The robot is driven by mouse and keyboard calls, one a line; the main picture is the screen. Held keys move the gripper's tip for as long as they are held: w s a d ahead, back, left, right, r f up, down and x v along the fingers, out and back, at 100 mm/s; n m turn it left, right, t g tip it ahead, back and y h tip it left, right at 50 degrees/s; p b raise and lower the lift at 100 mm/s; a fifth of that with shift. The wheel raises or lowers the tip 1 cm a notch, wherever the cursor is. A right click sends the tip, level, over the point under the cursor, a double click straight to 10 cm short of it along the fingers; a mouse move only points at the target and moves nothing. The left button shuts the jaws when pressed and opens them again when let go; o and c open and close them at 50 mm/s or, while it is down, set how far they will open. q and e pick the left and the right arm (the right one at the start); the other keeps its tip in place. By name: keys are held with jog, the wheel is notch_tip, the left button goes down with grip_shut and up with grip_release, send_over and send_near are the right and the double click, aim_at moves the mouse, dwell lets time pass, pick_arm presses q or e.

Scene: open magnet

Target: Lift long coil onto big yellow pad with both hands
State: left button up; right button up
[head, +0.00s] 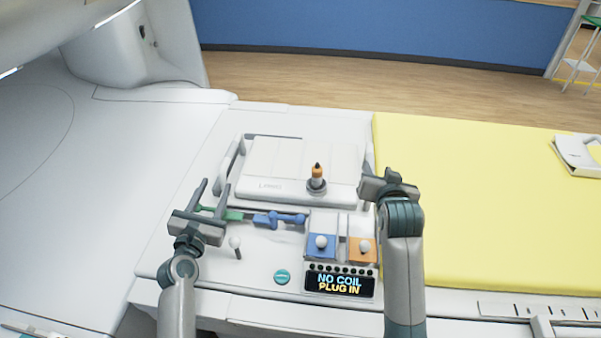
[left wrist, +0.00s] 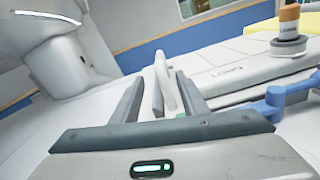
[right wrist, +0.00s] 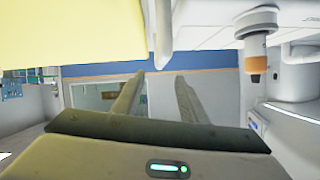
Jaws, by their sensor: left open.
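The long coil (head: 285,160), a white slab marked LONG with a raised handle at each end, lies flat on the white table left of the big yellow pad (head: 470,200). My left gripper (head: 213,187) is open at the coil's left end. In the left wrist view the white left handle (left wrist: 166,80) shows between the spread fingers, apparently just beyond them. My right gripper (head: 386,176) is at the coil's right end. In the right wrist view its fingers are spread, with the right handle (right wrist: 159,35) between their lines. Contact cannot be told.
An orange-and-grey knob (head: 317,177) stands on the coil's front part. In front are a blue connector (head: 278,219), blue and orange blocks with white knobs, and a display (head: 340,284) reading NO COIL PLUG IN. A white device (head: 578,153) lies on the pad's far right; its middle is clear.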

aim_at(228, 154)
pick_arm(q)
jog(key=w, duration=0.4)
jog(key=w+d, duration=0.1)
jog(key=w, duration=0.3)
jog(key=w+d, duration=0.1)
jog(key=w, duration=0.4)
jog(key=shift+d, duration=0.1)
pick_arm(e)
jog(key=x, duration=1.3)
jog(key=shift+f, duration=0.1)
pick_arm(q)
jog(key=shift+c, duration=0.6)
pick_arm(e)
jog(key=shift+c, duration=0.6)
pick_arm(q)
grip_shut()
pick_arm(e)
grip_shut()
pick_arm(q)
jog(key=shift+r, duration=0.3)
pick_arm(e)
jog(key=shift+w+r, duration=0.15)
jog(key=shift+r, duration=0.2)
pick_arm(q)
jog(key=shift+w+f, duration=0.1)
jog(key=shift+w, duration=0.05)
pick_arm(e)
jog(key=shift+w+f, duration=0.1)
